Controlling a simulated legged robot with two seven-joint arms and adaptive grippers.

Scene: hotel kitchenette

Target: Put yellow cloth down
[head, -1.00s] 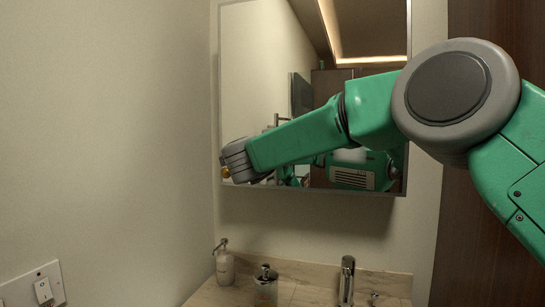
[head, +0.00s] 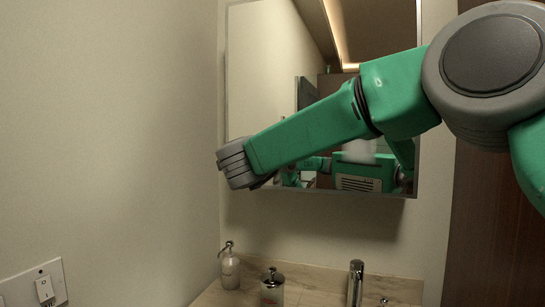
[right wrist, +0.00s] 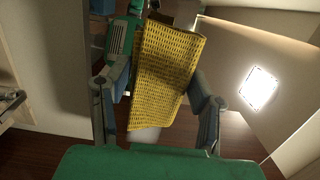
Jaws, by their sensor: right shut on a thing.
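The yellow cloth (right wrist: 165,75) is a woven sheet that fills the middle of the right wrist view. It sits between the two fingers of my right gripper (right wrist: 152,92), which is shut on it. In the head view my right arm reaches leftward across the mirror. Its grey end (head: 237,163) is near the mirror's lower left corner, high above the counter. The cloth and the fingers are hidden there. My left gripper is not in view.
A mirror (head: 270,70) hangs on the wall behind my arm. Below is a counter (head: 315,287) with a soap bottle (head: 229,268), a metal-topped jar (head: 271,286) and a tap (head: 355,283).

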